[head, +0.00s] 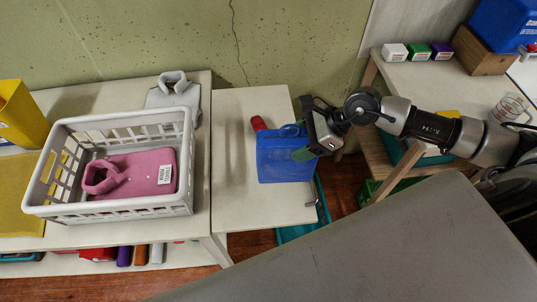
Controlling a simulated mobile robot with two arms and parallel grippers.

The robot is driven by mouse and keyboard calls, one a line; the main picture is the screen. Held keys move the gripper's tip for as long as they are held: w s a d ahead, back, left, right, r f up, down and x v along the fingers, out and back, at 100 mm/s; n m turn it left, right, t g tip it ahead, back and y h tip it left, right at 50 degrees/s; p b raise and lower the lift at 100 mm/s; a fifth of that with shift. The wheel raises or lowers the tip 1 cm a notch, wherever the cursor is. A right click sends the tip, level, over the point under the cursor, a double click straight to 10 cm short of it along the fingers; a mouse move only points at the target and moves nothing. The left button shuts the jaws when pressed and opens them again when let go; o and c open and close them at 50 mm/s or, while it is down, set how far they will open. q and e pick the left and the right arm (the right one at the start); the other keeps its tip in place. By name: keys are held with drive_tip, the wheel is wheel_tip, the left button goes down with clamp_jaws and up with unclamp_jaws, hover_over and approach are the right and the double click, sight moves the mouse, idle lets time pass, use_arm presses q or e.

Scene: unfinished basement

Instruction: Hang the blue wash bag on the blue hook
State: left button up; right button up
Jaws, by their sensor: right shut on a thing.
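The blue wash bag (280,160) is in the middle of the head view, above or at the small pale table. My right gripper (304,142) comes in from the right and is shut on the bag at its right side. A green part shows at the bag's edge by the fingers. I cannot tell whether the bag touches the tabletop. I cannot make out a blue hook. My left gripper is not in view.
A white basket (60,207) holding a pink bag (135,173) stands on the left table, with a grey bag (174,95) behind it. A red item (258,123) is beside the blue bag. A small metal hook-like part (312,203) is at the small table's right edge.

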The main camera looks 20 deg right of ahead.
sight(270, 147)
drive_tip(key=p+x, duration=0.1)
drive_tip(key=x, duration=0.2)
drive_tip(key=w+p+x, duration=0.1)
drive_tip(key=x, duration=0.2)
drive_tip(key=p+x, duration=0.1)
drive_tip(key=x, duration=0.2)
drive_tip(key=shift+w+d+f, duration=0.15)
drive_tip(key=shift+w, duration=0.3)
drive_tip(key=shift+f+p, duration=0.3)
drive_tip(key=shift+f, duration=0.2)
drive_tip(key=shift+f, duration=0.15)
drive_tip(key=o, duration=0.7)
drive_tip(key=shift+f+b, duration=0.1)
drive_tip(key=shift+b, duration=0.2)
drive_tip(key=o, duration=0.5)
drive_tip(key=shift+c, duration=0.2)
